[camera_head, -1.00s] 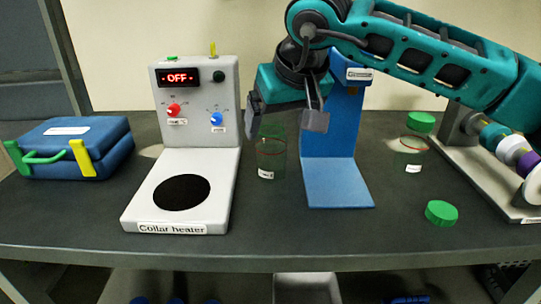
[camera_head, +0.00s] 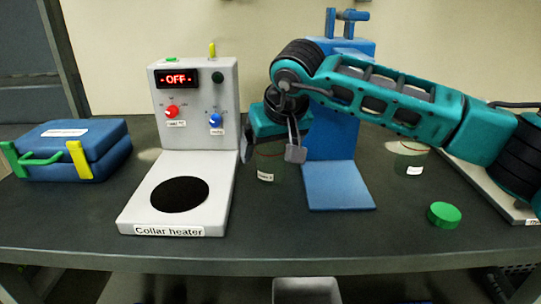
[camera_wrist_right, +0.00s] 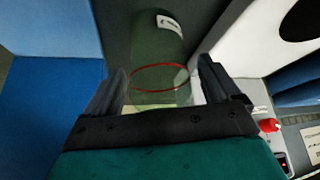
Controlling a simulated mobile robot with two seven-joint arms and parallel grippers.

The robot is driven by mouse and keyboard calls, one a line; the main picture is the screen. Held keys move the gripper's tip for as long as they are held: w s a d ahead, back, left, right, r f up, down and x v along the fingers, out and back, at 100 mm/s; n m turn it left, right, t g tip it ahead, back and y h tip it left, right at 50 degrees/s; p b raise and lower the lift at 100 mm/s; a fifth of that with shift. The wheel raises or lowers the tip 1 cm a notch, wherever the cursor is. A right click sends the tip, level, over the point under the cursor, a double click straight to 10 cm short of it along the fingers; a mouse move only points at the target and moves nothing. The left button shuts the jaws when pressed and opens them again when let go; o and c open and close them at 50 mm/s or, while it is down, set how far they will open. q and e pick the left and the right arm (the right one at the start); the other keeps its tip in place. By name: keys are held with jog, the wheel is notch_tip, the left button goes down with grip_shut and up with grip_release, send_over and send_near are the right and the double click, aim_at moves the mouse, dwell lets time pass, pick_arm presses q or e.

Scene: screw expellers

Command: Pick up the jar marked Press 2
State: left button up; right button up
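A clear greenish jar (camera_head: 266,166) with a red ring and a small white label stands upright on the bench between the heater and the blue stand. Its label is too small to read surely. My right gripper (camera_head: 270,152) is lowered over this jar, with one finger on each side. In the right wrist view the jar (camera_wrist_right: 160,50) is between the open fingers (camera_wrist_right: 160,88), with a narrow gap at each side. A second similar jar (camera_head: 411,161) stands to the right, partly behind my arm; its label is unreadable. My left gripper is not in view.
The collar heater (camera_head: 135,215), reading OFF, stands close left of the jar. A blue stand (camera_head: 338,188) is close on the right. A green lid (camera_head: 444,215) lies at the front right. A blue case (camera_head: 80,150) is at far left.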

jog(key=c, duration=1)
jog(key=shift+r, duration=0.1)
jog(key=shift+c, duration=0.5)
jog(key=shift+r, duration=0.1)
